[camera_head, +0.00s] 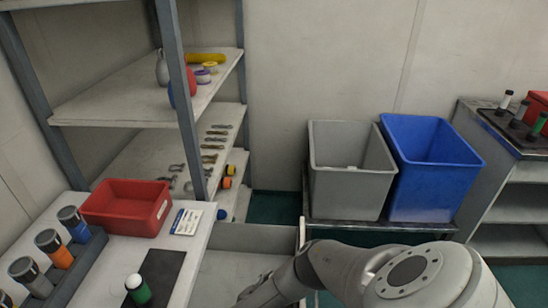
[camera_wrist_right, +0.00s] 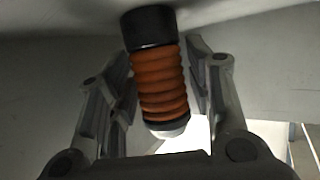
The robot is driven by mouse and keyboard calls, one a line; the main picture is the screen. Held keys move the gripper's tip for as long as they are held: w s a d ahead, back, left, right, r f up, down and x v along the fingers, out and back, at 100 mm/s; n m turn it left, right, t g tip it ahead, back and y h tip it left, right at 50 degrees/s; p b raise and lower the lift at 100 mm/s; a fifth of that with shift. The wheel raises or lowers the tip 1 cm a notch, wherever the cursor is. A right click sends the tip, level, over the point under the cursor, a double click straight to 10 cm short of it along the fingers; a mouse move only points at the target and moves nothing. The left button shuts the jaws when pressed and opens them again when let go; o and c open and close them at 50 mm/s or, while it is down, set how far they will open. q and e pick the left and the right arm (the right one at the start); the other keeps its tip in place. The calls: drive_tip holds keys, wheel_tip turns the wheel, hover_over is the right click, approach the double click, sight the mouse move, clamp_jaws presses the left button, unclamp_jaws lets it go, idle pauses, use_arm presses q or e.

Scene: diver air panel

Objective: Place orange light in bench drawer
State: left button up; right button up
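The orange light (camera_wrist_right: 158,80) has a ribbed orange body, a black cap and a pale end. In the right wrist view it sits slightly tilted between the fingers of my right gripper (camera_wrist_right: 160,85), which look closed in on its sides. In the head view my right gripper (camera_head: 250,297) is partly cut off at the bottom edge, over the open grey bench drawer (camera_head: 255,237), and the light does not show there. Whether the light touches the drawer cannot be told. My left gripper is not in view.
On the bench stand a red bin (camera_head: 127,207), a rack (camera_head: 82,262) with several capped cylinders, a label card (camera_head: 186,222) and a green item (camera_head: 138,290) on a dark mat. Shelves rise behind. Grey (camera_head: 345,180) and blue (camera_head: 430,175) bins stand right.

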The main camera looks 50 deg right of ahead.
drive_tip(key=shift+o, duration=0.3)
drive_tip(key=shift+a+r, duration=0.1)
drive_tip(key=shift+r, duration=0.05)
drive_tip(key=v, duration=0.6)
drive_tip(key=shift+a, duration=0.3)
drive_tip(key=shift+p+v, duration=1.55)
drive_tip(key=shift+v, duration=1.1)
drive_tip(key=shift+d+r, duration=0.1)
